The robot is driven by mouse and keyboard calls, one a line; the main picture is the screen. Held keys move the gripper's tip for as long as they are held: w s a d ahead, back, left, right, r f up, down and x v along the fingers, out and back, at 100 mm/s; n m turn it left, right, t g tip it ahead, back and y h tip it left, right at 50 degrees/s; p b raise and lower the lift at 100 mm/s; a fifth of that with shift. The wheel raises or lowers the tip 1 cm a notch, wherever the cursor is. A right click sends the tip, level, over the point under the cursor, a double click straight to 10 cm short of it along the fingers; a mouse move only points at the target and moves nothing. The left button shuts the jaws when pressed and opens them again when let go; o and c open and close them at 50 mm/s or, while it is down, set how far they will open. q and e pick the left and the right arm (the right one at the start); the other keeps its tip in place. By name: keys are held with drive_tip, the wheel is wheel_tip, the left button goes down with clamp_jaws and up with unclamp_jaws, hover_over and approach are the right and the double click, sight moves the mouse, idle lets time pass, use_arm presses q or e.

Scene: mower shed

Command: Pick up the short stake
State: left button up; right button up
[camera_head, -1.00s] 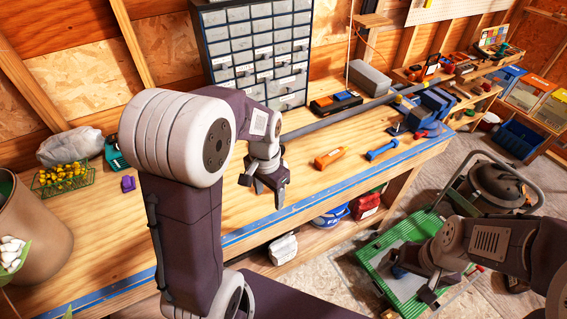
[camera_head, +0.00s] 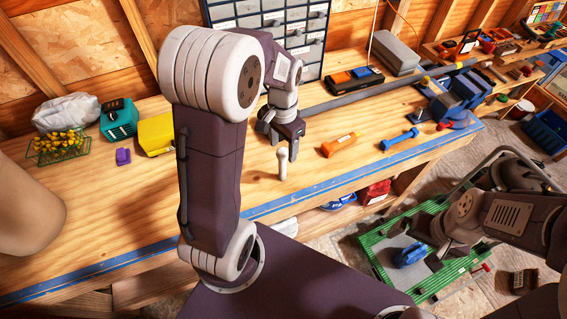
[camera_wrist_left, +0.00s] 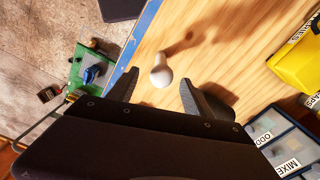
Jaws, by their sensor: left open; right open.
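A short pale peg with a rounded head (camera_head: 283,166), likely the short stake, stands upright on the wooden bench near its front edge. It also shows in the left wrist view (camera_wrist_left: 161,72), between and just beyond the fingertips. My left gripper (camera_head: 287,139) is open and points down just above and behind it, not visibly touching. In the left wrist view the fingers (camera_wrist_left: 158,87) are spread on either side of the peg. My right gripper (camera_head: 424,243) is open and empty low over the green tray, near a blue object.
An orange tool (camera_head: 339,145) and a blue dumbbell-shaped tool (camera_head: 399,139) lie right of the peg. A grey pipe (camera_head: 370,90) runs behind them. The green tray (camera_head: 372,262) is on the floor.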

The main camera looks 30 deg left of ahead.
sight(283, 163)
use_arm(q)
drive_tip(key=f, duration=0.2)
drive_tip(key=w+f, duration=0.1)
drive_tip(key=shift+f, duration=0.35)
drive_tip(key=f, duration=0.2)
drive_tip(key=s+f+p, duration=0.1)
drive_tip(key=f, duration=0.1)
drive_tip(key=shift+f, duration=0.4)
drive_tip(key=shift+w+a+f, duration=0.1)
drive_tip(key=shift+w+f, duration=0.1)
drive_tip(key=shift+f, duration=0.05)
drive_tip(key=shift+s+r, duration=0.1)
drive_tip(key=shift+s, duration=0.1)
drive_tip(key=c, duration=1.1)
clamp_jaws()
drive_tip(key=shift+w, duration=0.1)
use_arm(e)
drive_tip(key=shift+w+r, duration=0.35)
drive_tip(key=shift+r, duration=0.35)
